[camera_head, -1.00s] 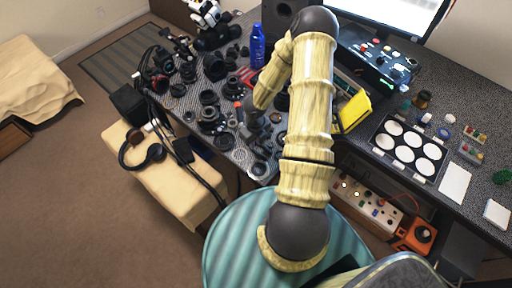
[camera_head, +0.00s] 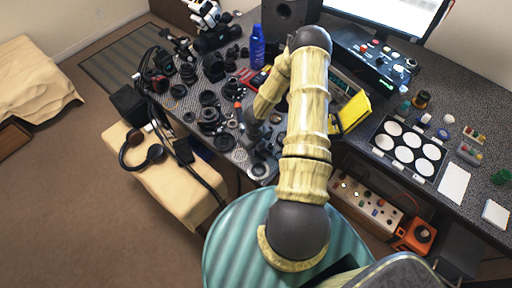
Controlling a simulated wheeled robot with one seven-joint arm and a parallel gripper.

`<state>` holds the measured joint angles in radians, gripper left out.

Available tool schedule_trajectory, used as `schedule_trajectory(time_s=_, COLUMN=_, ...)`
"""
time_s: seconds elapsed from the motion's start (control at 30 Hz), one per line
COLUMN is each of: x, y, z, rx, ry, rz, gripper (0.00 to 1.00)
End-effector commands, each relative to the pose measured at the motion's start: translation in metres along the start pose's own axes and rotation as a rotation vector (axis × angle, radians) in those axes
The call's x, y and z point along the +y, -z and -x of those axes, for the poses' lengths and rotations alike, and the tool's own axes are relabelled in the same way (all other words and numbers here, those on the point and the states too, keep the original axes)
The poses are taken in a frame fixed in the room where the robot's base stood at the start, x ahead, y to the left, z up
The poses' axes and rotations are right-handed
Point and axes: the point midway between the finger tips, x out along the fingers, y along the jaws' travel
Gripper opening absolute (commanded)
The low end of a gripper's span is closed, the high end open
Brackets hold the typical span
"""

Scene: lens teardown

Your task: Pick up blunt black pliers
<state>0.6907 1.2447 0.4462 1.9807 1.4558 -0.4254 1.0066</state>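I cannot make out the blunt black pliers for sure among the many dark parts on the speckled desk (camera_head: 450,125). My gripper (camera_head: 257,148) is low over the front left part of the desk, among black lens rings and barrels. It points down, and my forearm partly covers it. Its fingers are too small and dark to tell whether they are open or shut, or whether they touch anything.
Lens parts (camera_head: 209,98) crowd the desk left of my arm. A blue bottle (camera_head: 257,47) and a dark speaker (camera_head: 291,14) stand behind. A yellow object (camera_head: 352,112) and a tray of white discs (camera_head: 406,144) lie right. A bench with headphones (camera_head: 142,152) stands front left.

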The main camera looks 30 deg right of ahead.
Motion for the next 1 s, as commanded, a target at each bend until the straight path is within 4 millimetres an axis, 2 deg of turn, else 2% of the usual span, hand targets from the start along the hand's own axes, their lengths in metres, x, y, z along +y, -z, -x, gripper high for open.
schedule_trajectory(time_s=0.2, x=0.0, y=0.0, z=0.0, rx=0.0, ry=0.0, rz=0.0, gripper=0.19)
schedule_trajectory(time_s=0.3, x=0.0, y=0.0, z=0.0, rx=0.0, ry=0.0, rz=0.0, gripper=0.01)
schedule_trajectory(time_s=0.33, x=0.0, y=0.0, z=0.0, rx=0.0, ry=0.0, rz=0.0, gripper=0.0)
schedule_trajectory(time_s=0.67, x=0.0, y=0.0, z=0.002, rx=-0.001, ry=0.0, rz=0.001, gripper=0.0)
schedule_trajectory(time_s=0.87, x=-0.001, y=-0.001, z=0.02, rx=-0.002, ry=0.002, rz=0.001, gripper=0.0)
schedule_trajectory(time_s=1.0, x=-0.001, y=-0.001, z=0.045, rx=-0.003, ry=0.003, rz=0.0, gripper=0.0)
